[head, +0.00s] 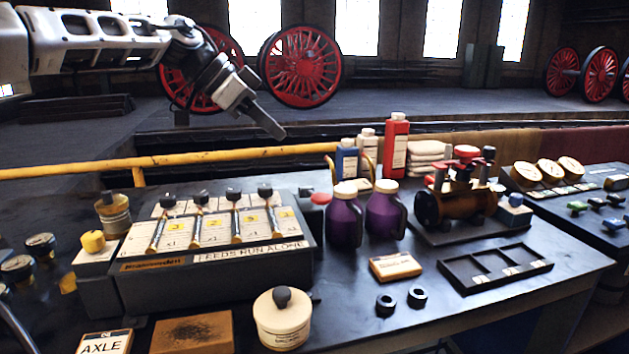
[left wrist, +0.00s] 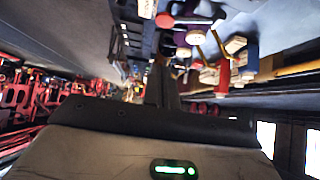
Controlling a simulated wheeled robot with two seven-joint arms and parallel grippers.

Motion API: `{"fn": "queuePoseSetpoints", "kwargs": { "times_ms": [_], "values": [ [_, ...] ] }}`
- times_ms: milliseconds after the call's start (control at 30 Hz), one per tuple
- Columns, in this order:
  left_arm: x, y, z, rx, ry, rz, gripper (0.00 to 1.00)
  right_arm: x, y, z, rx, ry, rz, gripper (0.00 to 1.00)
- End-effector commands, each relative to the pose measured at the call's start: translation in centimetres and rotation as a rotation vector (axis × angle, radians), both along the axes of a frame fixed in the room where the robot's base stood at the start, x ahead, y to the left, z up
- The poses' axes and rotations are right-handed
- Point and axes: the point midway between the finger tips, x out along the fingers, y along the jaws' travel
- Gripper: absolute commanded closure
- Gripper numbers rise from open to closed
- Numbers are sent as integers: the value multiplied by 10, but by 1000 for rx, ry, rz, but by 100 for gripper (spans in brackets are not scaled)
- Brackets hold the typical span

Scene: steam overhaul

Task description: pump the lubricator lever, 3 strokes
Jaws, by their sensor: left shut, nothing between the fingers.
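The lubricator (head: 215,262) is a dark box on the bench at centre left. Several black-knobbed feed stems stand on its sloped top, and its front label reads "FEEDS RUN ALONE". A red knob (head: 320,198) at its right end looks like the lever's end; the rest of the lever is mostly hidden in the head view. A red knob also shows at the top of the left wrist view (left wrist: 164,20). My left gripper (head: 277,131) is shut and empty, in the air above and behind the lubricator, apart from the knob. My right gripper is not in view.
Two purple jugs (head: 385,212) stand close to the right of the red knob. Behind them are a red bottle (head: 396,150) and other bottles. A yellow rail (head: 230,155) runs behind the bench. A cream pot (head: 282,322) stands in front.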

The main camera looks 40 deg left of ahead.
Motion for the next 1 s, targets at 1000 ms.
{"fn": "queuePoseSetpoints", "kwargs": {
  "times_ms": [1000],
  "values": [
    [53,-46,-111,-1,1,0,100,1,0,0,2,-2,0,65]
  ]
}}
